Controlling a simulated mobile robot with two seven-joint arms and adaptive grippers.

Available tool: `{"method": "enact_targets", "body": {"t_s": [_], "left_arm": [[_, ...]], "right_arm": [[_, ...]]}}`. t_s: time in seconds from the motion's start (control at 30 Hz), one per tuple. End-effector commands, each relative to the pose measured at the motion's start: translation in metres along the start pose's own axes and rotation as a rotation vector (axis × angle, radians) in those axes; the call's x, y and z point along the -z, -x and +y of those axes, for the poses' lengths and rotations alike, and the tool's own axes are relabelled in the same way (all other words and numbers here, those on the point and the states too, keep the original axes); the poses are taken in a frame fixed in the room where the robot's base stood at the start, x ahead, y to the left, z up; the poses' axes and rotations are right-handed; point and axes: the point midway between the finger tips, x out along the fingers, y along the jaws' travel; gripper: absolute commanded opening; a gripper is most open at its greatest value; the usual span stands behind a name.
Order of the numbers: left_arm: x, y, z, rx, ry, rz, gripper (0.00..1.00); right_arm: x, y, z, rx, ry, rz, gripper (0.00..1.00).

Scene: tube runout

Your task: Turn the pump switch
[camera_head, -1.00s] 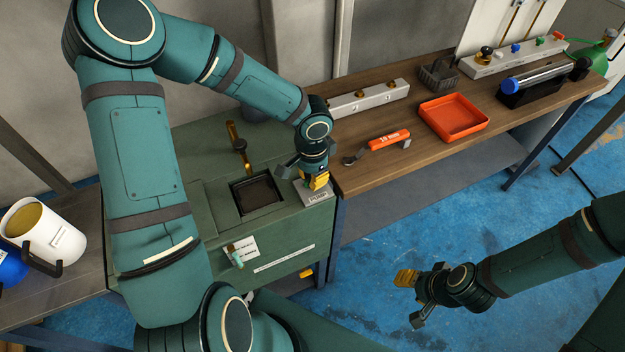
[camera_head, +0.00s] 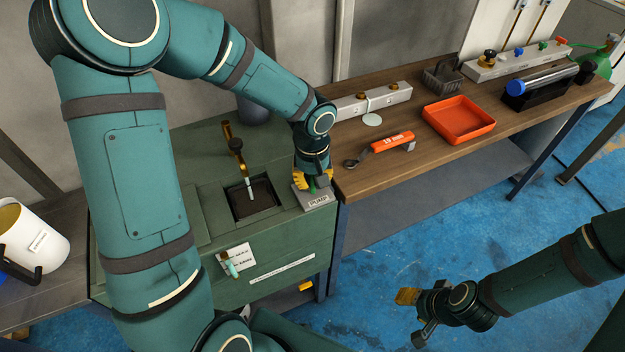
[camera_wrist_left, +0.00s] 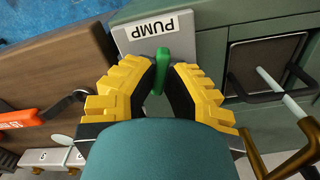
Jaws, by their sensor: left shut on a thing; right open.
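The pump switch has a green handle (camera_wrist_left: 163,72) on a grey box labelled PUMP (camera_head: 314,198), which sits on the right end of the green cabinet. The box also shows in the left wrist view (camera_wrist_left: 150,35). My left gripper (camera_head: 314,184) points down at the box. In the left wrist view its yellow fingers (camera_wrist_left: 163,80) are shut on the green handle, one on each side. My right gripper (camera_head: 411,316) is open and empty, over the blue floor at the right, away from the switch.
A brass tap (camera_head: 236,145) stands over a dark basin (camera_head: 240,208); a pale stream runs between them. On the wooden bench are an orange-handled tool (camera_head: 392,141), an orange tray (camera_head: 488,120) and a grey manifold (camera_head: 382,99) with a pale disc-like patch (camera_head: 372,119) beside it.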

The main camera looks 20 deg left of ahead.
Motion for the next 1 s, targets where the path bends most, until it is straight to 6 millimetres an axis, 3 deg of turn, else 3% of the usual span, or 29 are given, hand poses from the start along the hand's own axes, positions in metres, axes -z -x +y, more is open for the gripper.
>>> {"method": "enact_targets", "body": {"t_s": [0.17, 0.2, 0.27, 0.67, 1.0], "left_arm": [[-0.001, 0.000, 0.001, 0.001, 0.268, 0.000, 0.00], [-0.001, -0.001, 0.000, 0.001, 0.275, -0.002, 0.23], [0.000, -0.001, 0.000, 0.001, 0.270, -0.002, 0.42], [0.000, 0.003, 0.000, 0.000, 0.265, -0.001, 0.42], [0.000, 0.034, 0.000, 0.000, 0.264, 0.001, 0.42]], "right_arm": [[0.000, 0.000, 0.000, 0.000, 0.000, 0.000, 0.47], [0.000, 0.000, 0.000, 0.000, 0.000, 0.000, 0.47], [0.000, 0.000, 0.000, 0.000, 0.000, 0.000, 0.47], [0.000, 0.002, -0.001, 0.000, 0.000, 0.000, 0.47], [0.002, 0.020, -0.008, 0.000, 0.000, 0.000, 0.47]]}}
